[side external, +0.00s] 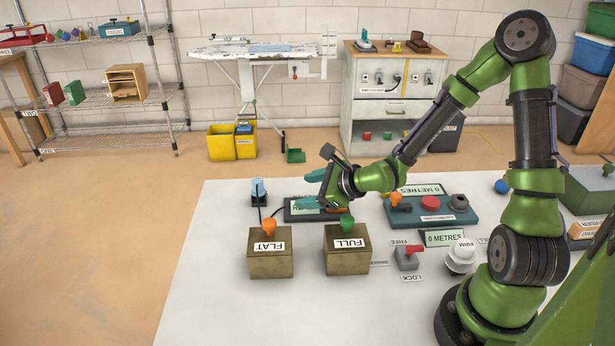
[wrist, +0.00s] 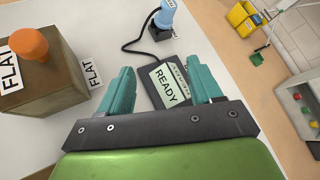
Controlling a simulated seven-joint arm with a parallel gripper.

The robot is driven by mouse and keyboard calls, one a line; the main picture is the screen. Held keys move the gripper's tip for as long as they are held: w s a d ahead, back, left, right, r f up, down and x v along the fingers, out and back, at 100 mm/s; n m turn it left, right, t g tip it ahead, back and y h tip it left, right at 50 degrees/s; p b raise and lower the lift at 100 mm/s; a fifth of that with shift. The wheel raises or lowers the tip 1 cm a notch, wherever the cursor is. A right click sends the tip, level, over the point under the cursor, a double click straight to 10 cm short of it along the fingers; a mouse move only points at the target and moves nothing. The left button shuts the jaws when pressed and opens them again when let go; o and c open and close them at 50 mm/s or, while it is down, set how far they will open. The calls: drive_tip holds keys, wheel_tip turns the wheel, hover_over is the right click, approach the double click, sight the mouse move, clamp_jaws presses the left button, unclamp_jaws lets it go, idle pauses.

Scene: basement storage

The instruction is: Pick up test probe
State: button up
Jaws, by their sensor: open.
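A blue probe-like piece (side external: 258,187) stands upright on a small dark base at the back left of the white table. I take it for the test probe. It also shows at the top of the wrist view (wrist: 167,15), with a black cable running from its base. The cable leads to a dark box with a READY display (wrist: 169,84), partly hidden by my gripper in the side view. My gripper (side external: 311,190) is open and empty. Its teal fingers (wrist: 162,82) straddle the READY box in the picture, to the right of the blue piece; contact cannot be told.
The FLAT box (side external: 270,263) and FULL box (side external: 347,261) stand in front, with orange and green knobs. A blue control panel (side external: 432,212), a lever switch (side external: 407,257) and a white dome (side external: 461,257) lie to the right. The table's left front is clear.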

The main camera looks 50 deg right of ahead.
sight(263, 187)
drive_tip(key=w+f+m, duration=0.1)
drive_tip(key=w, duration=0.3)
drive_tip(key=w+f+m+t, duration=0.1)
drive_tip(key=w+m, duration=0.1)
drive_tip(key=w, duration=0.1)
drive_tip(key=w+a+f+m, duration=0.1)
drive_tip(key=w+m, duration=0.1)
drive_tip(key=w, duration=0.2)
drive_tip(key=shift+w+f+t, duration=0.25)
drive_tip(key=shift+w+t, duration=0.05)
drive_tip(key=shift+t, duration=0.1)
drive_tip(key=shift+a+x, duration=0.2)
drive_tip(key=shift+x, duration=1.1)
drive_tip(key=shift+a+x, duration=0.25)
drive_tip(key=shift+x, duration=1.05)
drive_tip(key=shift+s+f, duration=0.1)
drive_tip(key=c, duration=1)
drive_tip(key=shift+c, duration=0.2)
